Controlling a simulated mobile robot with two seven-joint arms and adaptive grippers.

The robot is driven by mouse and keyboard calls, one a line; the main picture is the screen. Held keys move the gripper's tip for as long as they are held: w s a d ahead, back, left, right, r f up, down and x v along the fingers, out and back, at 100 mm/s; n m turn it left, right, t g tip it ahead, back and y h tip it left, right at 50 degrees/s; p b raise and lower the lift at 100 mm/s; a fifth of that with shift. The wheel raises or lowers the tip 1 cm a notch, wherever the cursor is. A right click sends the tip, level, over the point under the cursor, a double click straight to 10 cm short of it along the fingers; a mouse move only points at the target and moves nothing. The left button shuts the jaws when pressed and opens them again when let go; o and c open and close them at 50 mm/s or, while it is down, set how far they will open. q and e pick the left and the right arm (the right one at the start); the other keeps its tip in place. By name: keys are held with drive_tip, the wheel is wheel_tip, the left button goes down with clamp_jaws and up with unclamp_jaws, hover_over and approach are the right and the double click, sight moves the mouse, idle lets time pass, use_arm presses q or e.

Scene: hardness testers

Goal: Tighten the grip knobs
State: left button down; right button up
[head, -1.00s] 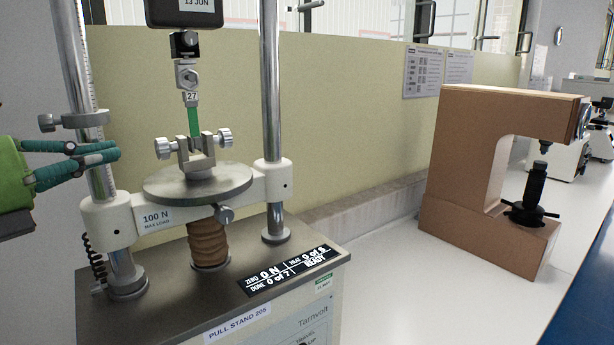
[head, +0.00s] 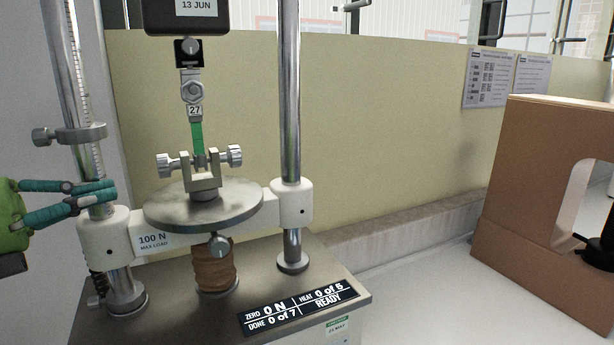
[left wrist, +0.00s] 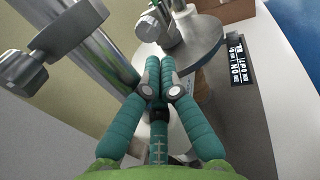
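The pull stand's lower clamp (head: 203,178) stands on a round steel plate (head: 180,212). A left grip knob (head: 164,163) and a right grip knob (head: 235,156) stick out from its sides. A green strip (head: 198,138) runs down into the clamp from the upper grip (head: 192,90), which bears a 27 tag. My left gripper (head: 112,191) is left of the plate, by the left column and apart from the grip knobs. Its teal fingers come together at the tips (left wrist: 158,65), with nothing seen between them. My right gripper is not in view.
A collar with a side knob (head: 70,135) sits on the left column just above my left gripper. The right column (head: 289,120) stands beyond the clamp. A display (head: 297,307) reads 0 N and READY. A brown tester (head: 530,190) stands at right, with clear bench between.

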sight(151, 216)
use_arm(q)
drive_tip(key=d+p, duration=0.1)
drive_tip(key=w+d+p, duration=0.1)
drive_tip(key=d, duration=0.1)
drive_tip(key=w+d, duration=0.1)
drive_tip(key=d, duration=0.1)
drive_tip(key=shift+w+d+p, duration=0.2)
drive_tip(key=shift+w+p, duration=0.05)
drive_tip(key=shift+p, duration=0.15)
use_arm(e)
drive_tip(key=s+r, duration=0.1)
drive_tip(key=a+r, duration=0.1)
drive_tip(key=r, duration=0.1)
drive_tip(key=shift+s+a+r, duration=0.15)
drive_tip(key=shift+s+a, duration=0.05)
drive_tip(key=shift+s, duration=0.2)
use_arm(q)
drive_tip(key=shift+r, duration=0.15)
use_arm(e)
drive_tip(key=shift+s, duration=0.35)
use_arm(q)
drive_tip(key=shift+w+a+r, duration=0.1)
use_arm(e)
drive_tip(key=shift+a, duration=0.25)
